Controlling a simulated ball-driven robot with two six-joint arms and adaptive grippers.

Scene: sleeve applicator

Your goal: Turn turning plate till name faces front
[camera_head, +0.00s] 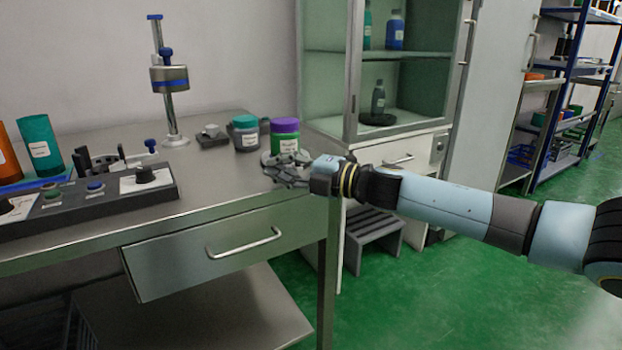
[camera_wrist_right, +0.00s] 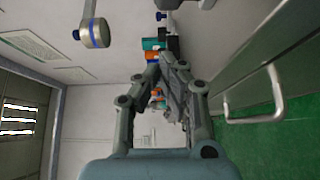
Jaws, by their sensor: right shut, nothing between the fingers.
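My right gripper (camera_head: 272,166) is shut and empty, low over the bench's right end, in front of the purple-lidded jar. It hides the bench there. Its fingers (camera_wrist_right: 160,68) also show in the right wrist view, with nothing between them. My left gripper is not in view.
A control box (camera_head: 95,198) with knobs lies along the bench front at left. A post stand (camera_head: 170,100) and a small grey block (camera_head: 212,136) stand behind. A drawer (camera_head: 215,250) is below the bench top. A glass cabinet (camera_head: 400,75) rises at right.

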